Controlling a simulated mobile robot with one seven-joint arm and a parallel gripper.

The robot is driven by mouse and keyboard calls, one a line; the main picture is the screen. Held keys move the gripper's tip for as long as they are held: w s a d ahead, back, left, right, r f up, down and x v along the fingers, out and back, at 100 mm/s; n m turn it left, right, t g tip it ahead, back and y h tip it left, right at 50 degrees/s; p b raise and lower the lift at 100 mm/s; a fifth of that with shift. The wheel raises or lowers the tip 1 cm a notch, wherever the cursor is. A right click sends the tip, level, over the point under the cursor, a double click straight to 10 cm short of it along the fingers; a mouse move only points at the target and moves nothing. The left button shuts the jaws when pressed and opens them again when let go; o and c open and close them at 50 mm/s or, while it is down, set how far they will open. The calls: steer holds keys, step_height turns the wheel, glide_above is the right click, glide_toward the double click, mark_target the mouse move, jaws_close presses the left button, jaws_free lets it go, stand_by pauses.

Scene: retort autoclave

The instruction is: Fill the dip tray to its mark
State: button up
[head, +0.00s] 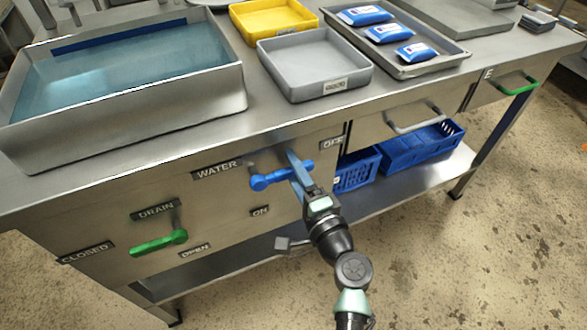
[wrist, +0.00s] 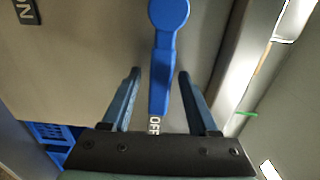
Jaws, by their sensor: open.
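The dip tray (head: 190,120) is the large steel basin at the left of the bench, holding blue water (head: 120,75). A dark blue strip (head: 120,35) runs along its far inner wall, above the water; I cannot tell whether it is the mark. The blue water lever (head: 270,180) on the front panel points right, toward the OFF label (head: 332,143); the ON label (head: 260,211) is below. My gripper (head: 298,165) is open at the lever. In the wrist view, the lever (wrist: 160,75) lies between the open fingers (wrist: 155,85), with visible gaps on both sides.
The green drain lever (head: 158,243) points left, toward CLOSED (head: 86,252). A grey tray (head: 312,85), a yellow tray (head: 270,18) and a metal tray (head: 437,67) with blue packs stand on the bench. Blue crates (head: 415,150) sit on the lower shelf. A drawer handle (head: 414,122) juts out at right.

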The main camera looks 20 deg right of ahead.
jaws_close()
stand_by(0.3)
stand_by(1.2)
